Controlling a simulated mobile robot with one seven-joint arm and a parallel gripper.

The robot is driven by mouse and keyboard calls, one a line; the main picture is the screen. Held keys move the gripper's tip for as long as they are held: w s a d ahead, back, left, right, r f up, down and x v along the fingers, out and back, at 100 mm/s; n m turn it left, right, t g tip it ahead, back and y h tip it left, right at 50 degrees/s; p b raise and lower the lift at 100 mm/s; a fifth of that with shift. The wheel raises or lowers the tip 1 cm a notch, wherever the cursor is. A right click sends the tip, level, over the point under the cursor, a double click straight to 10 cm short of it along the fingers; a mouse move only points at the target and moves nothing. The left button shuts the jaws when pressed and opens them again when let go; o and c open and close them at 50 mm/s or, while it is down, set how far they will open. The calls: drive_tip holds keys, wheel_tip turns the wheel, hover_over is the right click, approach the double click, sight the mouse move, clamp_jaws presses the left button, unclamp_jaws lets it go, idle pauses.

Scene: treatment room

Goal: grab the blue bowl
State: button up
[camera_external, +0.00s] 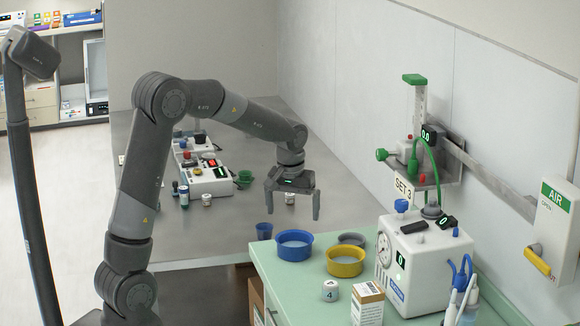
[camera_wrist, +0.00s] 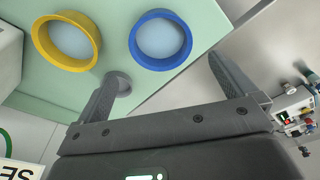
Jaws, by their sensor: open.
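The blue bowl (camera_external: 294,246) stands on the green counter top, near its back left edge. It is round and open at the top, with a pale inside. In the wrist view the blue bowl (camera_wrist: 160,40) is at the top centre, beyond the fingers. My gripper (camera_external: 294,208) is open and empty, above the counter and over the bowl, apart from it. In the wrist view my gripper's two fingers (camera_wrist: 165,85) are spread wide with nothing between them.
A yellow bowl (camera_external: 345,261) stands right of the blue one, and a grey bowl (camera_external: 351,239) is behind it. A small blue cup (camera_external: 264,231) is to the left. A white cup marked 4 (camera_external: 330,291) and a box (camera_external: 367,303) are in front. A white machine (camera_external: 425,262) stands at right.

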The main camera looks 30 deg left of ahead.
sight(294, 241)
drive_tip(key=f, duration=0.3)
drive_tip(key=w+f, duration=0.1)
drive_tip(key=f, duration=0.7)
drive_tip(key=shift+w+a, duration=0.15)
drive_tip(key=shift+w, duration=0.15)
drive_tip(key=c, duration=0.7)
drive_tip(key=shift+r, duration=0.1)
